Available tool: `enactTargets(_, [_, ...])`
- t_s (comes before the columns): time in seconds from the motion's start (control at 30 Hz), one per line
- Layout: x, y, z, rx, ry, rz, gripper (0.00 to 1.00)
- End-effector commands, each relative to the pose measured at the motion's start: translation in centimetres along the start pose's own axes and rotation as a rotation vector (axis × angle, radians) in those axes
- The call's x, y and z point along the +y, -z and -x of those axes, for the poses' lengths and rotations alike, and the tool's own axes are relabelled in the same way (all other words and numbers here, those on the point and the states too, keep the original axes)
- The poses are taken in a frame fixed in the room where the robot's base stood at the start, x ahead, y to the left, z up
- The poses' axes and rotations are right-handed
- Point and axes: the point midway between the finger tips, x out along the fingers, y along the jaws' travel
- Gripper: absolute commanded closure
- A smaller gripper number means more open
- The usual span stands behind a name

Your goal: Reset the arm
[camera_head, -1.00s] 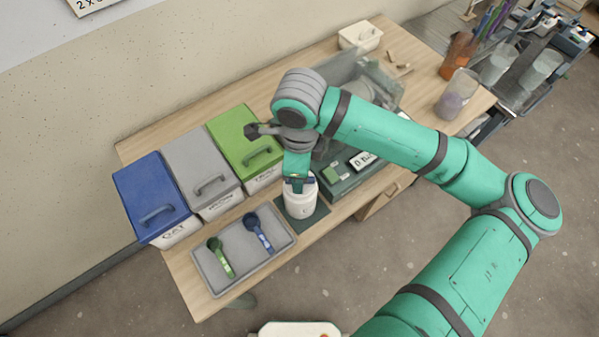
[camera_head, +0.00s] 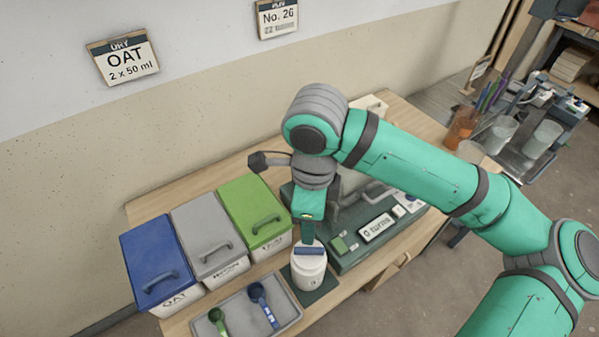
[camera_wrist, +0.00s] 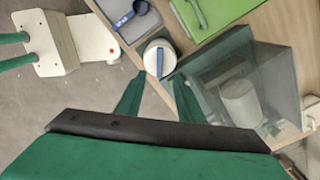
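My gripper (camera_head: 308,234) hangs pointing down above a white jar (camera_head: 308,272). In the wrist view my gripper (camera_wrist: 160,76) has its two green fingers spread with nothing between them. The jar's round top (camera_wrist: 152,50) lies just beyond the fingertips, apart from them as far as I can tell. A dark blue bar (camera_wrist: 159,62) runs across the jar's top. The jar stands upright on a dark green mat (camera_head: 327,284). My arm reaches in from the right and covers part of the table's back.
Blue (camera_head: 152,255), grey (camera_head: 205,232) and green (camera_head: 250,210) lidded bins stand left. A grey tray (camera_head: 290,322) holds a green scoop (camera_head: 217,321) and a blue scoop (camera_head: 262,303). A dark green scale station (camera_head: 350,258) with a clear enclosure (camera_wrist: 250,75) stands beside the jar.

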Motion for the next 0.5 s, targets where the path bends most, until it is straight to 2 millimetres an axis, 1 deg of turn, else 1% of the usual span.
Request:
enactTargets(0.17, [0.0,0.1,-0.1,-0.001,0.000,0.000,0.66])
enactTargets(0.27, [-0.2,0.6,-0.8,-0.007,0.003,0.003,0.66])
enactTargets(0.37, [-0.8,2.1,-2.6,-0.022,0.017,0.023,0.66])
enactTargets(0.47, [-1.5,4.4,-5.6,-0.046,0.043,0.063,0.66])
enactTargets(0.5, [-1.8,5.5,-6.9,-0.054,0.057,0.085,0.66])
